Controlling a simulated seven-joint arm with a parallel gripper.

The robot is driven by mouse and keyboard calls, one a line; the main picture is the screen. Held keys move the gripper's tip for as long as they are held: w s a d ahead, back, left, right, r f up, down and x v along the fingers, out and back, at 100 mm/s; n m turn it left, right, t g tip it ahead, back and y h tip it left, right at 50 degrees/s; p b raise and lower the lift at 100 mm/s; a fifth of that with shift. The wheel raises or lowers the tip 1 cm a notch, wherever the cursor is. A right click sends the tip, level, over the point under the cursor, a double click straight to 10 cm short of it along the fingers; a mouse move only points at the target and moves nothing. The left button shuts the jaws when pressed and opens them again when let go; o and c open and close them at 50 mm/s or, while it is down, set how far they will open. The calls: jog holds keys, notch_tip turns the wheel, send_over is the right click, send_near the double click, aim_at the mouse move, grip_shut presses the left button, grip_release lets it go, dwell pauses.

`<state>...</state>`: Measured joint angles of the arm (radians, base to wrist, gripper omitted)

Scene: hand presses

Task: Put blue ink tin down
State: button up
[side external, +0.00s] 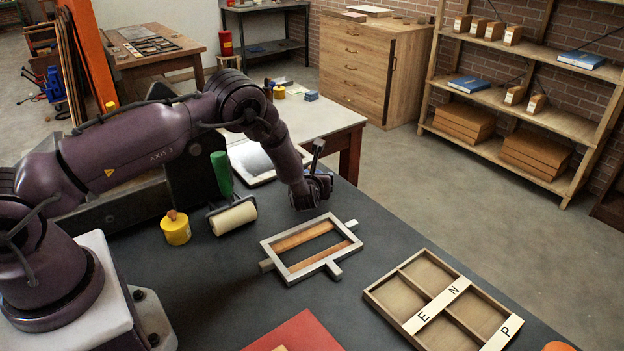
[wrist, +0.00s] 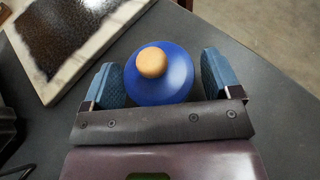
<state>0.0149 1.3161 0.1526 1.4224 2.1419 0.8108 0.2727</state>
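The blue ink tin (wrist: 165,88) is in the wrist view, with a round blue top and an orange knob (wrist: 152,62). It lies between the two blue-padded fingers of my gripper (wrist: 162,78). The left pad seems to meet its edge; a thin dark gap seems to show beside the right pad. I cannot tell whether the pads grip it. In the side view my gripper (side external: 312,190) is low over the dark bench top (side external: 215,285), behind the metal frame. The blue tin cannot be made out there, and its base is hidden in both views.
A yellow tin (side external: 175,228) and a green-handled roller (side external: 233,217) stand to the left. A metal frame with wooden bars (side external: 312,272) lies in front. A compartment tray (side external: 398,310) and red sheet (side external: 300,333) are nearer. A pale-framed inked slab (wrist: 68,40) is beside the tin.

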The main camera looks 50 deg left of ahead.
jog(key=shift+r, duration=0.2)
jog(key=v, duration=1.2)
jog(key=s+a+r+n+g, duration=0.25)
jog(key=s+r+n, duration=0.25)
jog(key=r+n, duration=0.3)
jog(key=s+a+r+n+g, duration=0.1)
jog(key=s+r+n+g, duration=0.4)
jog(key=r, duration=0.6)
jog(key=s+d+r+n+t+h, duration=0.2)
jog(key=s+d+r+n+h, duration=0.3)
jog(key=s, duration=0.3)
jog(key=s+d+r+n+t+h, duration=0.2)
jog(key=s+d+r+n+h, duration=0.3)
jog(key=s+n, duration=0.3)
jog(key=shift+s+d, duration=0.65)
jog(key=shift+s, duration=0.1)
